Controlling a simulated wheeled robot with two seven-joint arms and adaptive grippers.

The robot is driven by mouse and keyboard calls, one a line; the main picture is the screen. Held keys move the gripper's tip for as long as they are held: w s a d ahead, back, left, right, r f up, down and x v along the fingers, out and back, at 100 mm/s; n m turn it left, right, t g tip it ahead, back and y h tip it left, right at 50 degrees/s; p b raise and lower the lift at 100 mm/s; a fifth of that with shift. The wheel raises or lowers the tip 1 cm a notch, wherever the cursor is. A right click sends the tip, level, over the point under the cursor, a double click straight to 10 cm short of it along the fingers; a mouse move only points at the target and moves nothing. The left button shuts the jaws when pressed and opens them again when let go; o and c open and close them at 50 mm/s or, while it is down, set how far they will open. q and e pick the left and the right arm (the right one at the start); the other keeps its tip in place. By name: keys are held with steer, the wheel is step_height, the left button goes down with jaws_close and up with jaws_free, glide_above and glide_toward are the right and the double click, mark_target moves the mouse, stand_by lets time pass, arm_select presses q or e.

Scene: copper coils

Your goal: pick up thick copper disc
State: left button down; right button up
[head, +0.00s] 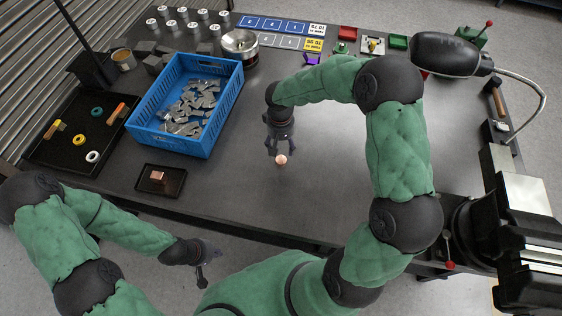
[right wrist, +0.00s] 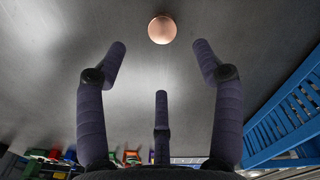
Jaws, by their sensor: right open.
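A round copper disc (head: 281,159) lies alone on the dark table, near the middle of its front part. It also shows in the right wrist view (right wrist: 162,30), at the top, just beyond my fingers. My right gripper (head: 279,152) is over the table close to the disc, with fingers spread. In the right wrist view the right gripper (right wrist: 160,55) is open and empty, and the disc appears centred ahead of its fingertips without visible contact. My left gripper (head: 203,275) hangs in front of the table edge, away from the disc; its finger state is unclear.
A blue crate (head: 232,97) of grey metal parts stands left of the right gripper. A small dark tray (head: 147,184) holds a copper block (head: 157,176). A black tray (head: 50,150) with rings lies at far left. The table around the disc is clear.

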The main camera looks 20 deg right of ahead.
mark_target(281, 159)
steer(key=f+b, duration=0.2)
steer(key=f, duration=0.7)
steer(key=shift+w+f, duration=0.15)
steer(key=shift+w, duration=0.05)
jaws_close()
